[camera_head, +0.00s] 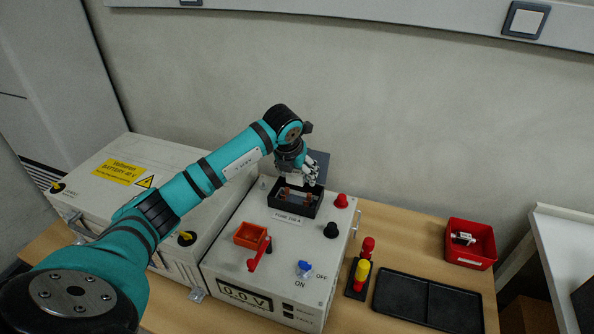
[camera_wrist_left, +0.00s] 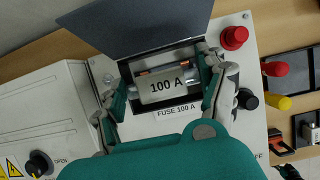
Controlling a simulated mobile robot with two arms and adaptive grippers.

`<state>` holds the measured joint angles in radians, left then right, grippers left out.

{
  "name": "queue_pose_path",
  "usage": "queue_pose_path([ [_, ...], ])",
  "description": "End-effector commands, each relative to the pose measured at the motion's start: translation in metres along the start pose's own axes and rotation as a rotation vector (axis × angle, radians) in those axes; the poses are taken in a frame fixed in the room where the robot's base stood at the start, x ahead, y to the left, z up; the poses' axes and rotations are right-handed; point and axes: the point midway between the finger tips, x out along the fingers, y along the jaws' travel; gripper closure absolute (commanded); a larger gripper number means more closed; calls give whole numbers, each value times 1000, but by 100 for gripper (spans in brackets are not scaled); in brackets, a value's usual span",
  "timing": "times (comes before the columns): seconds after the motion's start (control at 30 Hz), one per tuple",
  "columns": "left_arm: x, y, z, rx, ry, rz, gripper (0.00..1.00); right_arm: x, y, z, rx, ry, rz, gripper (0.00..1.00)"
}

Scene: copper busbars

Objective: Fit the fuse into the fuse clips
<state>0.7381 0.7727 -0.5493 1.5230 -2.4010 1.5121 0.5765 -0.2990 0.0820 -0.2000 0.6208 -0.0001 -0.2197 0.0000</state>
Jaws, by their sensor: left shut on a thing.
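My left gripper (camera_head: 311,176) is shut on the fuse, at the back of the black fuse box (camera_head: 303,212) on the white panel unit. In the left wrist view the fuse (camera_wrist_left: 163,86) is a pale cylinder marked "100 A", lying crosswise between the two fingers of the gripper (camera_wrist_left: 166,92). The fuse overlaps the box in that view. Copper fuse clips (camera_head: 285,192) show in the box in the head view. I cannot tell whether the fuse touches them. The box's dark lid (camera_wrist_left: 140,28) stands open behind it. My right gripper is not in view.
The panel has a red knob (camera_head: 341,201), a black knob (camera_head: 330,230), a blue switch (camera_head: 304,268) and an orange cover (camera_head: 250,235). A battery box (camera_head: 165,160) stands at left. A red bin (camera_head: 470,262) with a white item and a black tray (camera_head: 400,296) lie right.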

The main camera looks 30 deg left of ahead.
Motion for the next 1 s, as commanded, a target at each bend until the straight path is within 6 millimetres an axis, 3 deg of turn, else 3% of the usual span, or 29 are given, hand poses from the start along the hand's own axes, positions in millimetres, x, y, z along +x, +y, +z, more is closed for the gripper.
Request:
queue_pose_path([
  [0.33,44,0,-20,4,2,-1,61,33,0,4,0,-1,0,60],
  [0.4,36,0,-16,4,-1,-1,61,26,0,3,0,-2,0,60],
  [1.0,35,-1,-16,4,-17,-1,61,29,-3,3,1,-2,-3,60],
])
